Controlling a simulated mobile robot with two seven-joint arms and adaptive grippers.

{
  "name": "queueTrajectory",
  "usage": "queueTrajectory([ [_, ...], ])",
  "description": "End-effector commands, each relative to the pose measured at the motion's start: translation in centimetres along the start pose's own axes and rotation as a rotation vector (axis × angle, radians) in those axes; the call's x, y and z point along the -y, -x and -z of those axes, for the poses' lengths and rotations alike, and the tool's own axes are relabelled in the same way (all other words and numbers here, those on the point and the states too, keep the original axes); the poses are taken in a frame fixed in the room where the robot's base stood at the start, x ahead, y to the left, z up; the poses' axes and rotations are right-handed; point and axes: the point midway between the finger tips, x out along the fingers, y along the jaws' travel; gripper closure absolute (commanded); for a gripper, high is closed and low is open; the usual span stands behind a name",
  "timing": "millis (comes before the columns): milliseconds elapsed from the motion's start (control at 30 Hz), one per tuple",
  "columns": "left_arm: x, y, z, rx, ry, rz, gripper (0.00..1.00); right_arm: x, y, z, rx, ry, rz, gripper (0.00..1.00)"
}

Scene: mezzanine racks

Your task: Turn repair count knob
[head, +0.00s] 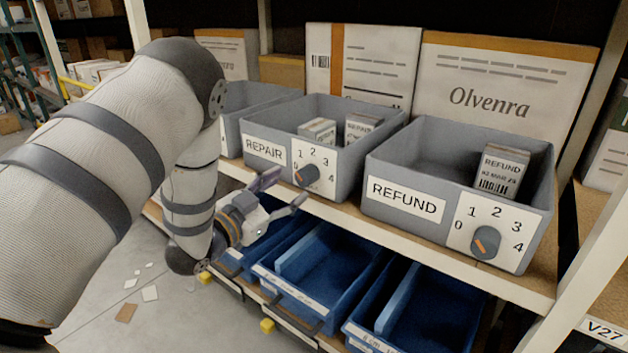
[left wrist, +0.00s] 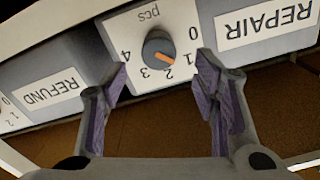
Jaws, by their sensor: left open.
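The grey REPAIR bin (head: 345,160) stands on the shelf with a white dial plate on its front. Its dark round repair count knob (head: 306,175) has an orange pointer. The same knob (left wrist: 159,48) appears upside down in the left wrist view, its pointer towards the 1 and 2 side. My left gripper (head: 287,188) is open and empty, just in front of and slightly below the dial. In the left wrist view, its fingers (left wrist: 163,70) are spread to either side of the knob, apart from it. My right gripper is not in view.
The grey REFUND bin (head: 375,215), with its own knob (head: 486,242), stands to the right. Two small boxes lie in the REPAIR bin. Blue bins (head: 335,265) sit on the lower shelf beneath my gripper. A white rack post (head: 575,280) stands at the right.

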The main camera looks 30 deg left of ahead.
Motion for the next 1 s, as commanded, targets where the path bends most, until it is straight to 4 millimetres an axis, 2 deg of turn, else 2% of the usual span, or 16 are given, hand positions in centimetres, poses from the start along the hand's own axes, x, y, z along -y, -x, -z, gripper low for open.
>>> queueTrajectory([
  [100, -0.1, -3.0, -0.2, 0.000, -0.001, -0.002, 0.45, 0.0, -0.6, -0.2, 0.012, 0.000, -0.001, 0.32],
  [300, -0.1, -6.0, -0.2, 0.004, 0.000, -0.001, 0.45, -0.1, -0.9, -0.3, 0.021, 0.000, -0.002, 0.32],
  [600, -0.1, -6.6, -0.1, 0.003, 0.002, 0.000, 0.45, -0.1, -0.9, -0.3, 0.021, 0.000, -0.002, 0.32],
  [633, -0.1, -6.6, -0.1, 0.003, 0.002, 0.000, 0.48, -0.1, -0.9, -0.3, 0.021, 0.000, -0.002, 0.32],
  [833, -0.1, -6.5, -0.1, 0.004, 0.002, 0.000, 0.93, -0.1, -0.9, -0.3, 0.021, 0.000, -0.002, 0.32],
  [1000, 0.0, -6.5, -0.1, 0.004, -0.001, 0.000, 0.94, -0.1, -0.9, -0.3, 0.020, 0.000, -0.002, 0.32],
])
